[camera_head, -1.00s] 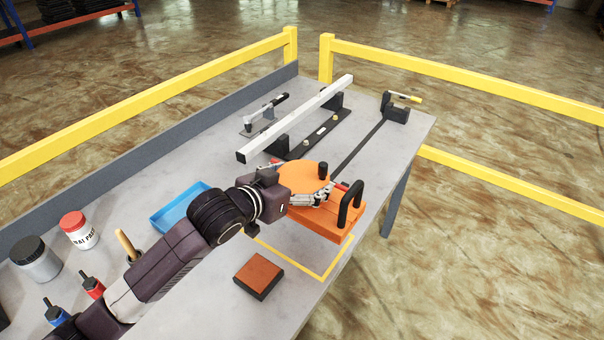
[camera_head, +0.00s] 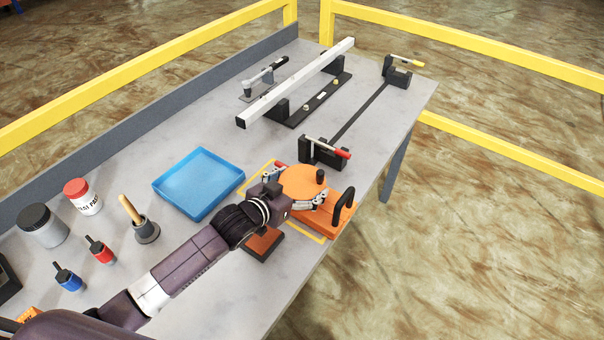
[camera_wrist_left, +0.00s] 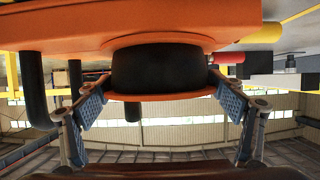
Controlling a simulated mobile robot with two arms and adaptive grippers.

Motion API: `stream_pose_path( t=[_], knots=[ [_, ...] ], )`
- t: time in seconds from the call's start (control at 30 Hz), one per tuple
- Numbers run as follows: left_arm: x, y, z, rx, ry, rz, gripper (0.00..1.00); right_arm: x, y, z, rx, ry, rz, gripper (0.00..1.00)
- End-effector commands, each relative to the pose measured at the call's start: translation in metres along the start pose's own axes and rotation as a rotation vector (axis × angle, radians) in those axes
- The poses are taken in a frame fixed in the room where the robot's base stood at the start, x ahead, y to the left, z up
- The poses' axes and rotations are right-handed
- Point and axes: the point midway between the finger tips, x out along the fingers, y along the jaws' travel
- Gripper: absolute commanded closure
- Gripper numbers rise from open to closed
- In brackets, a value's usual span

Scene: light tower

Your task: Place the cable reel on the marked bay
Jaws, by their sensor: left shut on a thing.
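The cable reel (camera_head: 302,181) has an orange disc on top, a black drum, an orange base and black posts with a handle. My left gripper (camera_head: 300,193) is shut around the black drum, which shows between its two fingers in the left wrist view (camera_wrist_left: 158,70). The marked bay is a yellow outline (camera_head: 257,173) on the table. The reel is over the bay and hides much of it. I cannot tell whether the base touches the table. My right gripper is not in view.
A brown-topped block (camera_head: 262,244) lies close to the reel, under my left wrist. A clamp with a red handle (camera_head: 323,152) stands just behind the reel. A blue tray (camera_head: 198,184) and a brush in a pot (camera_head: 146,231) are to the left. The table's front edge is near.

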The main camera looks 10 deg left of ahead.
Motion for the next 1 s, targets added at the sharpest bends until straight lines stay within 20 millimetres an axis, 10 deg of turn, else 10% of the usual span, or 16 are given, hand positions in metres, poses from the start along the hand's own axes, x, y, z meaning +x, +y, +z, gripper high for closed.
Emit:
stream_pose_path(
  t=[0.23, 0.27, 0.37, 1.0],
  knots=[
    [0.0, 0.0, -0.005, 0.0, 0.013, 0.002, 0.71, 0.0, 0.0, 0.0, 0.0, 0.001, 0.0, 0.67],
    [0.001, 0.0, 0.002, 0.001, 0.0, 0.0, 0.12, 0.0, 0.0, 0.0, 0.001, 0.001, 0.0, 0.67],
    [0.001, 0.0, 0.001, 0.001, 0.0, 0.0, 0.01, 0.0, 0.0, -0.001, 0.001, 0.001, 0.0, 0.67],
    [-0.037, 0.0, 0.004, 0.002, -0.001, 0.001, 0.0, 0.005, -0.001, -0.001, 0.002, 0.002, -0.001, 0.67]
  ],
)
